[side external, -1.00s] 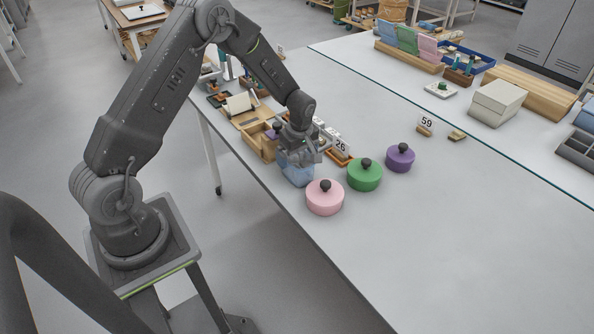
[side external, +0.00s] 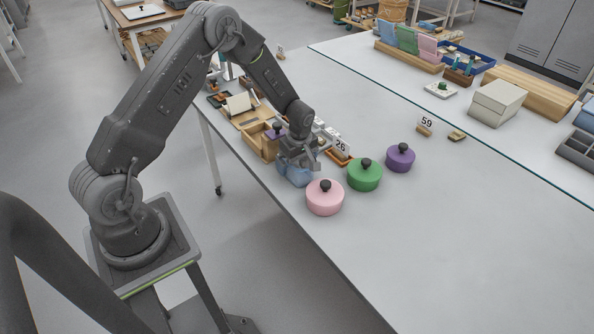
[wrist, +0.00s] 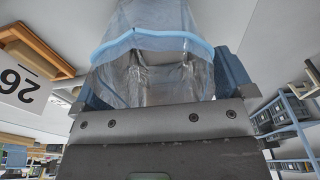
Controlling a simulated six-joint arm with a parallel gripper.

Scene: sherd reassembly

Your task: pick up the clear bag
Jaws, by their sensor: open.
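The clear bag (wrist: 150,20) is see-through with a pale blue band across it. In the wrist view it stands in front of my gripper (wrist: 165,80), and part of it shows between the two blue-grey fingers. My gripper is open, with one finger on each side of the bag. In the side external view my gripper (side external: 296,176) is low over the table, just behind the pink lidded pot. There the bag cannot be told apart from the bluish fingers. Whether the fingers touch the bag is not clear.
A pink pot (side external: 324,199), a green pot (side external: 364,177) and a purple pot (side external: 400,159) stand close to the right of my gripper. A wooden box (side external: 262,143) is close behind left. A card marked 26 (side external: 341,145) stands behind. The table's right front is clear.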

